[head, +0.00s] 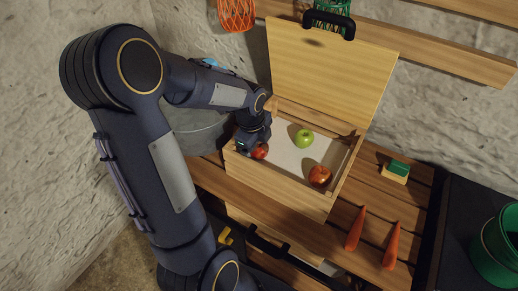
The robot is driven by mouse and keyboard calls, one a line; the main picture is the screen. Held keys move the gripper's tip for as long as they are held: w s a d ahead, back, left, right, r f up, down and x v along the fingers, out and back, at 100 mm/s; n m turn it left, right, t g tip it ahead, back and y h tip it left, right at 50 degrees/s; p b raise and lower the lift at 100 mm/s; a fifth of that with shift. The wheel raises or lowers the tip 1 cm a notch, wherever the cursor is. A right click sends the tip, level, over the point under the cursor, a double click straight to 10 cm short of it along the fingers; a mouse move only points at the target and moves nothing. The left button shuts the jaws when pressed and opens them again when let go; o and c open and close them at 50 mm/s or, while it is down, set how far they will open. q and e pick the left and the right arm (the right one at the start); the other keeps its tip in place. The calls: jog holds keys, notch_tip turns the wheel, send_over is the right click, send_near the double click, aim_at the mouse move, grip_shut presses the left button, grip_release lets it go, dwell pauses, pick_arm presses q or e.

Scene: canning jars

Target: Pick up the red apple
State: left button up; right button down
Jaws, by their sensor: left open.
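An open wooden box (282,182) with a light inner floor stands on the slatted bench. A red apple (319,175) lies in its near right corner. A smaller red round fruit (260,151) lies at the left end, partly hidden by my gripper. A green apple (304,138) lies near the middle, towards the back. My left gripper (250,146) reaches down into the left end of the box, right beside the smaller red fruit. It is open; its fingertips are partly hidden, and I cannot tell whether they touch the fruit. My right gripper is not in view.
The box lid (330,70) stands raised at the back. A grey bucket (197,130) is left of the box. A green container (496,250) stands far right.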

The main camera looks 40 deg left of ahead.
pick_arm(q)
jog(key=shift+f, duration=0.1)
jog(key=shift+c, duration=0.2)
jog(key=c, duration=0.7)
